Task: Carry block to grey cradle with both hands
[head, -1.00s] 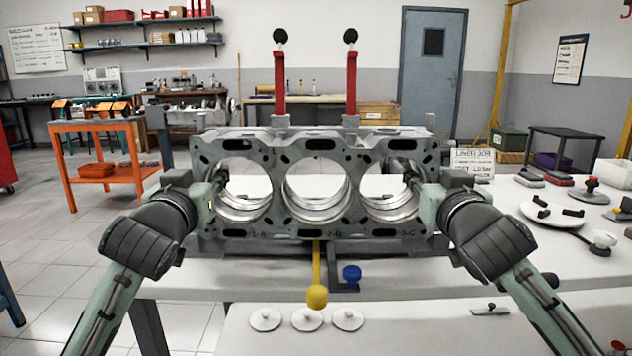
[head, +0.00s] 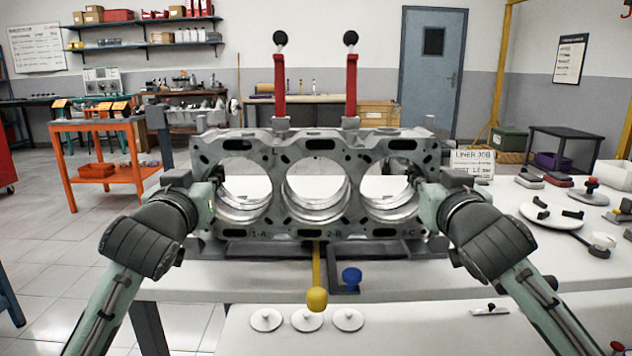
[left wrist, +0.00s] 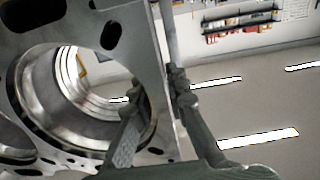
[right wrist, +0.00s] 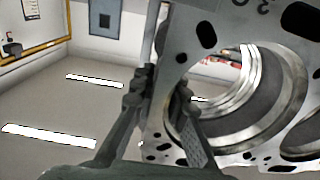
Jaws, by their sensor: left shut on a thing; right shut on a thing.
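The grey engine block (head: 318,234), with three large round bores, is upright and level across the middle of the head view. My left gripper (head: 208,183) is shut on its left end wall, one finger inside the bore and one outside, as the left wrist view shows (left wrist: 155,95). My right gripper (head: 418,180) is shut on the right end wall the same way, seen in the right wrist view (right wrist: 163,92). Dark grey cradle parts (head: 275,249) show just below the block's lower edge. I cannot tell whether the block touches them.
Two red posts (head: 280,95) with black knobs rise behind the block. A yellow-knobbed lever (head: 317,298) and a blue knob (head: 352,277) stand in front. White discs (head: 307,320) lie on the near table. A white plate (head: 555,217) and small parts are at right.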

